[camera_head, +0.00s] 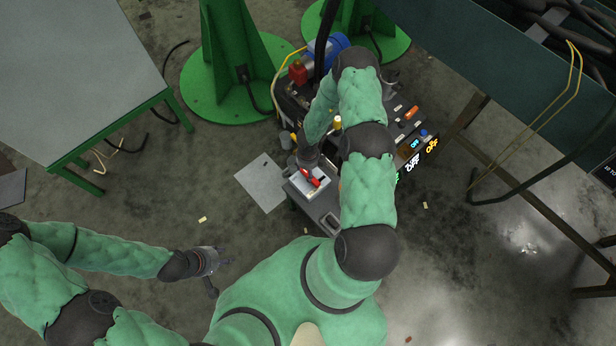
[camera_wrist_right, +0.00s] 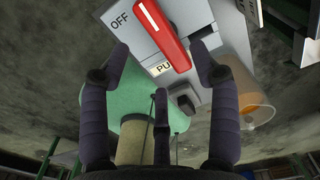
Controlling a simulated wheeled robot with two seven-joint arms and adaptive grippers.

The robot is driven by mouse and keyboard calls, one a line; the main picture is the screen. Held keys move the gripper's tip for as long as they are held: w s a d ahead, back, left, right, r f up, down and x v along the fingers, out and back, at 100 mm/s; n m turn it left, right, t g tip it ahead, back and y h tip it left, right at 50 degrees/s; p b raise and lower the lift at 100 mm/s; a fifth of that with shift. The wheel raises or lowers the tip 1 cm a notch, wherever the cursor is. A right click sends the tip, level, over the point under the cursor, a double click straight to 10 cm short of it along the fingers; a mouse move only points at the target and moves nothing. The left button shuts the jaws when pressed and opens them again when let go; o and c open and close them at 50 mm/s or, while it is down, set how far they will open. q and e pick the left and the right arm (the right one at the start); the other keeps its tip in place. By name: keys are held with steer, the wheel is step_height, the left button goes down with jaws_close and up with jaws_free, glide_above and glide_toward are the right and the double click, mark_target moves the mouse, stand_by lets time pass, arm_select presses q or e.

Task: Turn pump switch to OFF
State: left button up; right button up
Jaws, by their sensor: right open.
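The pump switch is a red handle (camera_wrist_right: 163,35) on a pale grey box (camera_wrist_right: 225,22). In the right wrist view the handle slants from upper left to lower right, beside the word OFF (camera_wrist_right: 119,20). Its lower end partly covers a label reading "PU". My right gripper (camera_wrist_right: 160,56) is open, with one finger on each side of the handle's lower end; I see no clear contact. In the head view the red handle (camera_head: 310,176) shows on the box just below my right wrist. My left gripper (camera_head: 210,264) hangs over bare floor at lower left, away from the switch; its fingers are too small to read.
A cart with a control panel (camera_head: 412,125) and lit displays stands beside the switch box. Green pedestals (camera_head: 228,75) stand behind it. A grey table (camera_head: 80,60) is at upper left and a dark bench (camera_head: 500,60) at upper right. The lower right floor is mostly clear.

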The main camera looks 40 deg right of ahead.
step_height(320, 180, down, 6)
steer(key=shift+b, duration=1.2)
steer(key=c, duration=1.2)
